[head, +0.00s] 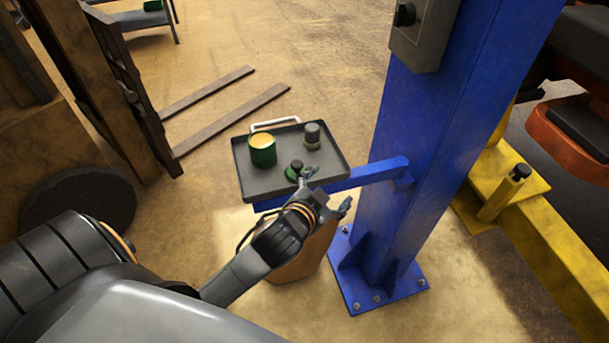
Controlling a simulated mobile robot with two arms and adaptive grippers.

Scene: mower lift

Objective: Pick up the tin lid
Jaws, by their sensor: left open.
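A small tray (281,187) on a blue arm holds a green tin (263,155) whose open top shows yellow. A low green round piece with a dark knob, which looks like the tin lid (293,174), lies near the tray's front edge, right of the tin. My left gripper (327,190) is open at the tray's front right. One finger reaches over the tray edge beside the lid and partly overlaps it; I cannot tell whether they touch. The other finger is apart, to the right, outside the tray. My right gripper is not in view.
A grey capped cylinder (312,134) stands at the tray's back right, and a white handle (275,122) rises at its back edge. A blue post (415,150) stands close on the right. A brown box-like object (300,255) is below the tray. Forklift forks (230,120) lie behind left.

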